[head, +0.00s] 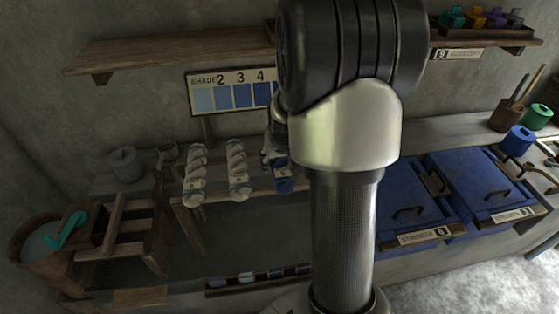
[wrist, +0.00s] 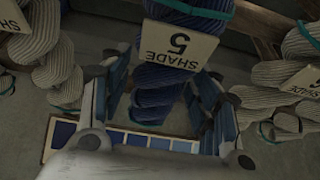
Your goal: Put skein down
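A dark blue skein (wrist: 158,92) with a teal tie and a tag reading SHADE 5 fills the middle of the wrist view. My gripper (wrist: 158,80) has a finger on each side of it, with the tips close against its sides. In the head view the blue skein (head: 283,181) hangs upright just left of my arm, beside two pale skeins. My gripper (head: 272,150) is at its top there, and my arm hides much of it.
Pale skeins (head: 195,176) and (head: 238,170) are on the left. A shade board (head: 215,98) is on the wall behind. A wooden stand (head: 125,228) and basin (head: 40,243) are at left; blue lidded vats (head: 480,185) are at right. A swatch strip (head: 245,278) lies low in front.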

